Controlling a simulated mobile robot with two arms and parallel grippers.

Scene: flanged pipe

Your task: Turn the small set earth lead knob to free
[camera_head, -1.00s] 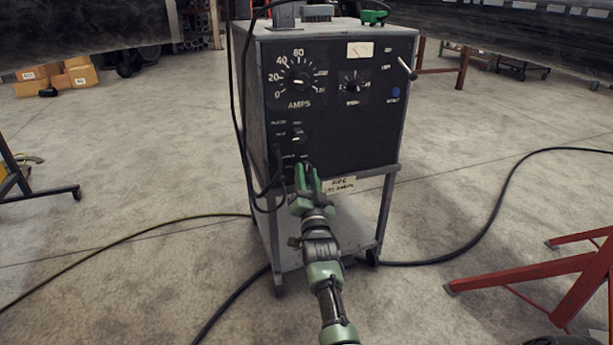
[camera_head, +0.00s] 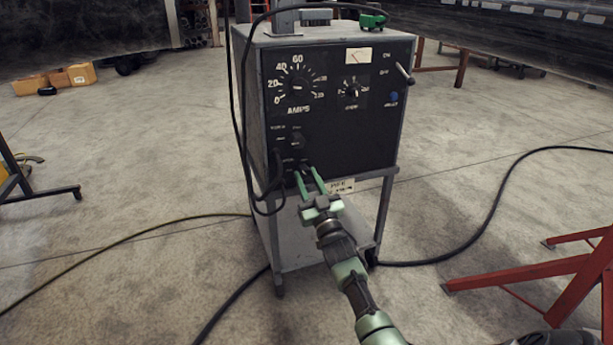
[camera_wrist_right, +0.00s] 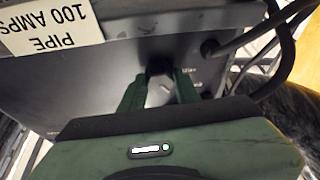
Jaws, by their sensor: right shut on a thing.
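The small welding set (camera_head: 336,130) is a grey box with a dark front panel on a wheeled stand. A small dark knob (camera_wrist_right: 160,67) sits low on its panel. My right gripper (camera_head: 306,170) reaches the panel from below, with its two green fingers on either side of this knob. In the right wrist view my gripper (camera_wrist_right: 160,88) is shut on the knob, which is partly hidden between the fingertips. The small lettering around it is too blurred to read. My left gripper is not in view.
Above are another small knob (camera_head: 297,140) and the large AMPS dial (camera_head: 299,88). A black cable (camera_head: 278,172) plugs in just left of my fingers. A PIPE 100 AMPS label (camera_wrist_right: 52,27) is on the other side. A red stand (camera_head: 540,270) is at the right.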

